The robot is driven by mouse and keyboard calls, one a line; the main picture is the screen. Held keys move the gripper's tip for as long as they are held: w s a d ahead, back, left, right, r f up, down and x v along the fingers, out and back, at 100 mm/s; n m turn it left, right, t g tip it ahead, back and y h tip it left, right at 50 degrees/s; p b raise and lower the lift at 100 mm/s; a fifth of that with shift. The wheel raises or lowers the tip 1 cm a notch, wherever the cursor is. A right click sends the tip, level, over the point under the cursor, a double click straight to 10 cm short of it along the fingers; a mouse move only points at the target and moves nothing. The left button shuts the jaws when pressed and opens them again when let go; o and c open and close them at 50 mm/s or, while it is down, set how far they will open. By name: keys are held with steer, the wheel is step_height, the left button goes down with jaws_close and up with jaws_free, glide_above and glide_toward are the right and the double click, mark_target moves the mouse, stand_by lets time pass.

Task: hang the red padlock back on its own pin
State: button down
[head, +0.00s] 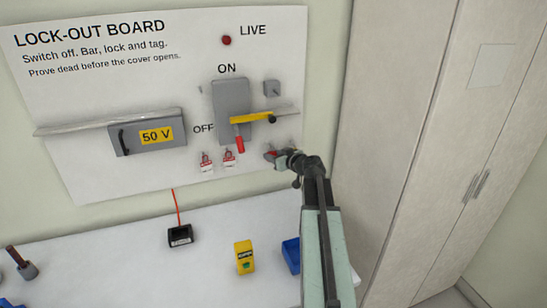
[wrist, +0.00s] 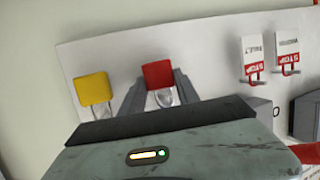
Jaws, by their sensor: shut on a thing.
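The red padlock (head: 269,154) is at the board's lower right in the head view. In the wrist view its red body (wrist: 158,74) sits between the two grey fingers, with its pale shackle below it in the picture. My gripper (head: 278,155), also in the wrist view (wrist: 153,86), is shut on it, close to the lock-out board (head: 100,75). I cannot make out the padlock's own pin, nor whether the shackle touches one. A yellow padlock (wrist: 93,88) is beside it, left in the wrist view.
Two red-and-white tags (head: 206,162) (head: 229,159) hang left of my gripper. The grey switch box (head: 232,97), with a yellow bar (head: 250,118) and red handle (head: 240,145), is above. A yellow tester (head: 244,257) and a blue bin (head: 291,254) stand on the bench below.

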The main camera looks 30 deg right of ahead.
stand_by(0.3)
steer(key=c, duration=0.8)
jaws_free()
steer(key=p+v, duration=0.2)
steer(key=v, duration=0.5)
steer(key=shift+s+r, duration=0.15)
steer(key=shift+s, duration=0.25)
